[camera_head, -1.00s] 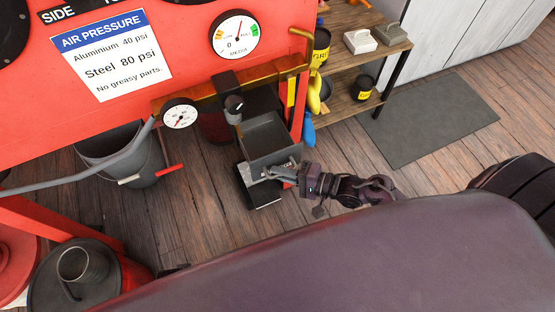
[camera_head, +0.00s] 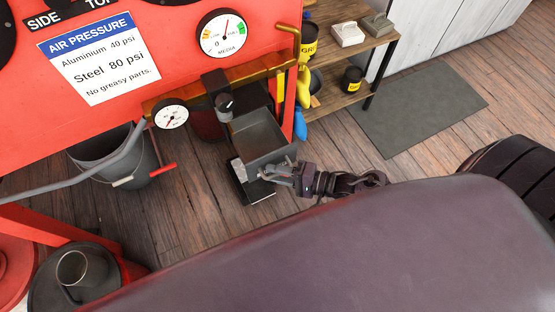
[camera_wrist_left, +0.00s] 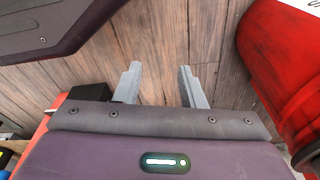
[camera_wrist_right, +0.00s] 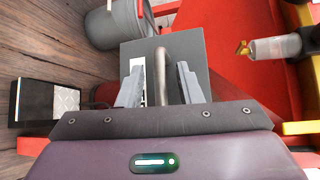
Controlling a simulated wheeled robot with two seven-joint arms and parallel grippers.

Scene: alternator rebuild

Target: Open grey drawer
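The grey drawer (camera_head: 262,154) stands out from below the front of the red cabinet (camera_head: 100,110), and its empty-looking inside shows from above. My right gripper (camera_head: 288,172) is at the drawer's front. In the right wrist view, the upright handle bar (camera_wrist_right: 164,72) on the grey front panel (camera_wrist_right: 190,45) lies between the fingers of my right gripper (camera_wrist_right: 161,85). Narrow gaps show on both sides of the bar, so the fingers look open around it. My left gripper (camera_wrist_left: 160,80) is open and empty above the wooden floor; it is out of the head view.
A black pedal box (camera_head: 248,190) with a metal plate sits on the floor below the drawer. A grey bucket (camera_head: 110,160) stands left. A wooden shelf (camera_head: 345,95) with tins stands right. A red container (camera_wrist_left: 285,60) is close to my left gripper.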

